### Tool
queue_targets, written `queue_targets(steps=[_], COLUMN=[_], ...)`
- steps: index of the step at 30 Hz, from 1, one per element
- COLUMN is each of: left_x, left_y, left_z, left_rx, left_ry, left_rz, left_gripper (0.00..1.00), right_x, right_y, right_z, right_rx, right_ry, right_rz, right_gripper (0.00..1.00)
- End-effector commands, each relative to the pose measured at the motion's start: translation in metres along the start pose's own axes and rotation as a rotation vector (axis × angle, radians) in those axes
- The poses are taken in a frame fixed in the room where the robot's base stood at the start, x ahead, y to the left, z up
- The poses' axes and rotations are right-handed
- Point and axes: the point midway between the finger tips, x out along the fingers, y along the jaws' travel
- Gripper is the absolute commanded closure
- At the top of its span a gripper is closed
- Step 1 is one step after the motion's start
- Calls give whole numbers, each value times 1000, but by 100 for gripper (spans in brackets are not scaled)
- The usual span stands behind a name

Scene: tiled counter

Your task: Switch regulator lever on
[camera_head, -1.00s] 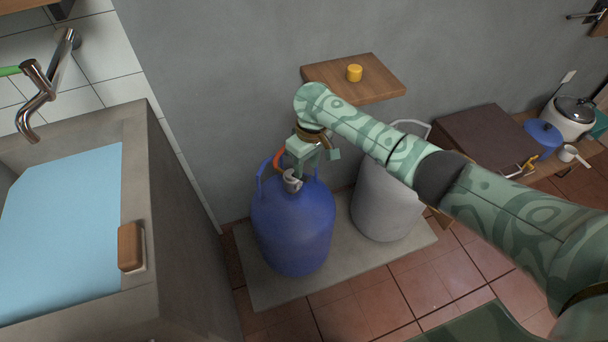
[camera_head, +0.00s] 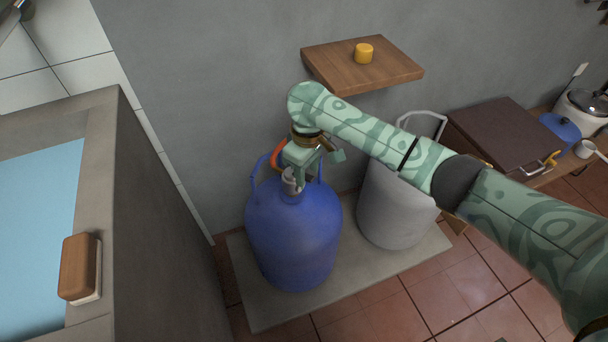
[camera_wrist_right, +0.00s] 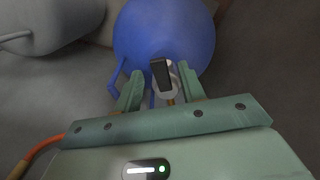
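The blue gas bottle (camera_head: 293,240) stands upright on a grey slab, with the grey regulator (camera_head: 291,181) on its top. An orange hose (camera_head: 279,154) shows behind my gripper. My right gripper (camera_head: 296,168) is at the regulator, above the bottle, and partly hides it. In the right wrist view, the gripper's two fingers (camera_wrist_right: 161,92) are apart, one on each side of the regulator (camera_wrist_right: 172,94). A dark lever-like piece (camera_wrist_right: 161,74) lies on the regulator between them. I cannot tell whether a finger touches it. My left gripper is not in view.
A grey bucket-like container (camera_head: 394,205) stands right of the bottle on the slab (camera_head: 262,307). A wooden shelf (camera_head: 345,72) with a yellow cap (camera_head: 364,53) juts from the wall above. The sink counter (camera_head: 160,210) is at the left.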

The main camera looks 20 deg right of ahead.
Motion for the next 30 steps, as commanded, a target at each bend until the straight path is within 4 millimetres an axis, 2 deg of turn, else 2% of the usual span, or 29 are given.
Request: queue_targets(steps=[1,3,12,16,17,23,27,30], left_x=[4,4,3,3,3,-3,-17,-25], left_y=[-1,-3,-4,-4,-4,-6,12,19], left_z=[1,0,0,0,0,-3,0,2], left_rx=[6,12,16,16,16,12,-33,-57], left_ry=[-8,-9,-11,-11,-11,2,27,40], left_rz=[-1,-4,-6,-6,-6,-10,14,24], left_gripper=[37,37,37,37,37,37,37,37], right_x=[8,10,9,9,9,7,3,8], right_y=[0,0,0,0,0,-1,-2,-2], right_z=[0,0,0,0,0,1,4,6], right_rx=[0,0,0,0,0,3,5,2], right_ry=[-2,-1,2,1,1,15,85,148], right_rz=[-2,-1,0,0,0,-2,-2,-1], right_gripper=[60,60,60,96,100,100,100,100])
